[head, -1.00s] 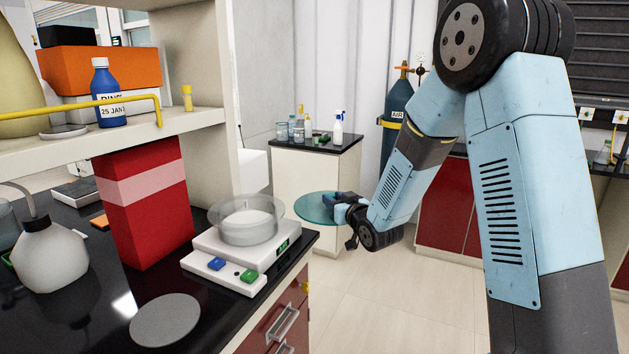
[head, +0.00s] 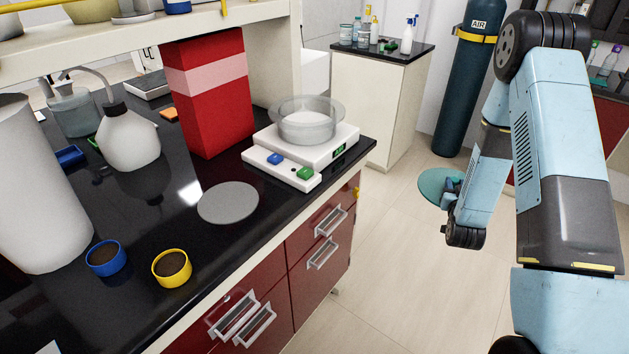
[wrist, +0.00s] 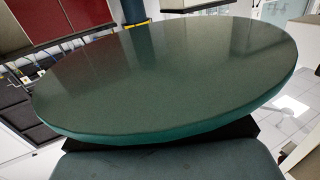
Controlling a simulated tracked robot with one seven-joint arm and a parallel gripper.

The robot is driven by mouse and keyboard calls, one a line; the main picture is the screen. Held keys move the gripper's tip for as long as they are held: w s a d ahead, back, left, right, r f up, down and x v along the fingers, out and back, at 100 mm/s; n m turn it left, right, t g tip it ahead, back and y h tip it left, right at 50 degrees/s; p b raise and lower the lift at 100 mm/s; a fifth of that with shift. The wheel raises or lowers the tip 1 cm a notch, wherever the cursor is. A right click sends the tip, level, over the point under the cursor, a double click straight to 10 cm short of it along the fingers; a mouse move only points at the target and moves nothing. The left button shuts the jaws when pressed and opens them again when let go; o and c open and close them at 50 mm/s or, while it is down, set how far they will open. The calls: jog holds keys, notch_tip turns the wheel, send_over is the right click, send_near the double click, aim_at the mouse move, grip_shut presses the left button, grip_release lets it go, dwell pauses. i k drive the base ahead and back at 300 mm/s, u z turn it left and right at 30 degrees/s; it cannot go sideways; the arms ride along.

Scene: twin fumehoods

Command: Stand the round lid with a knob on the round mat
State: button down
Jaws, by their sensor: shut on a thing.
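The round lid is a teal disc (head: 432,186), held out over the floor to the right of the bench. It also fills much of the wrist view (wrist: 170,75), where its broad flat face and rim show; its knob is hidden in both views. My gripper (head: 453,187) is shut on the lid, mostly hidden behind my arm in the head view. The round mat (head: 228,203) is a flat grey disc lying bare on the black bench top, well to the left of my gripper and apart from the lid.
A balance (head: 307,158) with a clear glass dish stands behind the mat near the bench edge. A red box (head: 208,95) stands behind it to the left. Blue (head: 106,260) and yellow (head: 172,268) cups are in front. Drawer handles (head: 330,222) stick out below. The floor between bench and arm is clear.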

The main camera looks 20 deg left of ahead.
aim_at(233, 206)
jog(key=z, duration=0.1)
jog(key=k, duration=1.5)
jog(key=z, duration=0.4)
jog(key=i, duration=1)
jog(key=u, duration=0.05)
